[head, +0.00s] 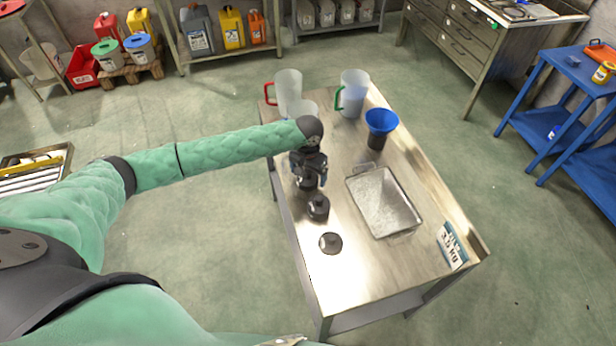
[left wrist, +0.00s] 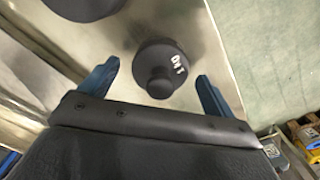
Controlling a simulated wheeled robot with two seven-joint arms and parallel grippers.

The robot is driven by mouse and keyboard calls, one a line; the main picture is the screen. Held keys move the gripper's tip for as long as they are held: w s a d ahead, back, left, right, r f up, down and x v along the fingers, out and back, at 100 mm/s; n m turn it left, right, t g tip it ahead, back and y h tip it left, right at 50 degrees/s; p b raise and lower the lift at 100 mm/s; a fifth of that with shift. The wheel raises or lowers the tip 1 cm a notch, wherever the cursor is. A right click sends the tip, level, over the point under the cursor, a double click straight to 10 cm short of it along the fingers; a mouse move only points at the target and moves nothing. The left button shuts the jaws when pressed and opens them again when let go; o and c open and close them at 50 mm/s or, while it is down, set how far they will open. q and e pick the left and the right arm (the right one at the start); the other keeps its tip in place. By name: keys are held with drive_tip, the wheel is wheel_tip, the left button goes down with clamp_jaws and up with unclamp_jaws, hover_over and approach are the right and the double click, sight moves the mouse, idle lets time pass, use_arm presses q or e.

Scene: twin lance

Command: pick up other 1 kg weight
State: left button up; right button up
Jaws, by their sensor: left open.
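Several black knobbed weights stand in a row along the left side of the metal table (head: 355,270). One weight (head: 307,183) is just under my left gripper (head: 310,168), a second (head: 318,207) is nearer, and a flatter one (head: 330,243) is nearest. In the left wrist view, a weight with white writing like "1 KG" (left wrist: 165,62) shows between the two blue fingers, which are apart and not touching it. A larger dark weight (left wrist: 85,5) is cut off at the top. My left gripper is open and empty. My right gripper is not seen.
A metal tray (head: 385,203) lies right of the weights. A "3.5 KG" sign (head: 452,246) is at the right edge. A red-handled jug (head: 288,88), a green-handled jug (head: 353,93) and a blue funnel (head: 381,120) stand behind. The table's near end is clear.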

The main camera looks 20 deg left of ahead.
use_arm(q)
drive_tip(key=shift+f, duration=0.45)
drive_tip(key=c, duration=1.7)
drive_tip(key=shift+w+r, duration=0.1)
drive_tip(key=shift+c, duration=0.8)
